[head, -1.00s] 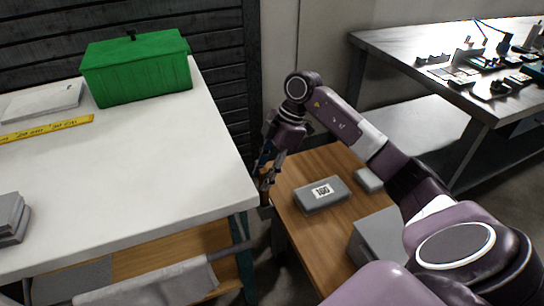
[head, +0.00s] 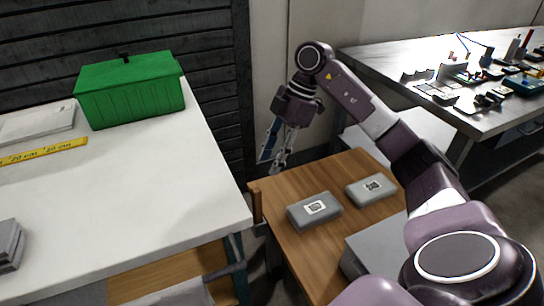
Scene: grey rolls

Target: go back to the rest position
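My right gripper (head: 272,160) hangs above the far left part of the low wooden table (head: 291,248), pointing down, with its arm folded in from the right. Its fingers look spread apart, and nothing shows between them. Two grey boxes with printed labels lie on the wooden table: a nearer box (head: 315,211) and a farther box (head: 371,189). Both are apart from the gripper. My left gripper is not in view.
A white-topped workbench (head: 120,190) fills the left, with a green box (head: 130,92), a yellow ruler (head: 42,152) and grey slabs (head: 10,247). A larger grey box (head: 362,262) is partly hidden by my arm. A cluttered bench (head: 410,58) stands at the back right.

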